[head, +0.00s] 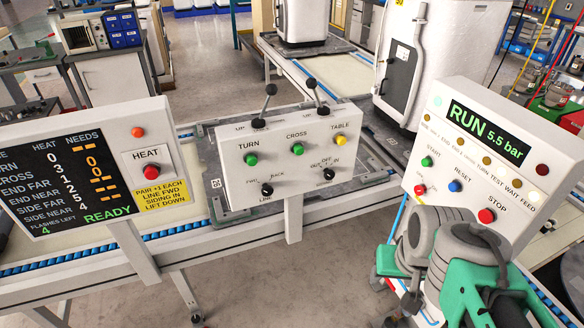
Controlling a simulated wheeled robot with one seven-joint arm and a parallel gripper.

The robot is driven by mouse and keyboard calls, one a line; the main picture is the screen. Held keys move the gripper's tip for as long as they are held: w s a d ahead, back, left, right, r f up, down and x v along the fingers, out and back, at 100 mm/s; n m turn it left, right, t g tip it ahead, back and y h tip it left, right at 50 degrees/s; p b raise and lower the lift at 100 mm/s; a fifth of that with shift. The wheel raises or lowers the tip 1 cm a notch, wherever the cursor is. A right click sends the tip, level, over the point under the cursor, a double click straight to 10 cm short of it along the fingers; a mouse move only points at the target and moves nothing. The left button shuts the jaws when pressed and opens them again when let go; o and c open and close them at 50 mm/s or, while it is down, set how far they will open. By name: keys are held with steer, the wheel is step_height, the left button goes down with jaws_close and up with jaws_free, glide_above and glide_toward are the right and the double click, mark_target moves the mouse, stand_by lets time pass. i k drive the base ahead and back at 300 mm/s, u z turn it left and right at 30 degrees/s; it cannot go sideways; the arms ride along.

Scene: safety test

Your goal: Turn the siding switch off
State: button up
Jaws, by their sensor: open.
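The middle white control box (294,158) faces me. At its lower right is a small black rotary knob (329,174), with lettering that seems to read OUT, OFF and IN. The name below it is too small to read surely, and so is its pointer's direction. A similar black knob (267,189) at the lower left is marked FWD, BACK and LINE. My gripper (391,297) shows partly at the lower right, below and right of the box, open and apart from both knobs. My green and grey arm hides much of it.
The box has TURN, CROSS and TABLE buttons and two upright levers (268,99) on top. The left panel (83,170) reads READY, with a HEAT button (151,170). The right panel (481,125) reads RUN 5.5 bar, with a red STOP button (487,215). Conveyor rails run behind.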

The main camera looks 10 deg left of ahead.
mark_target(328, 174)
steer(key=u, duration=0.35)
steer(key=i, duration=0.35)
steer(key=u, duration=1.15)
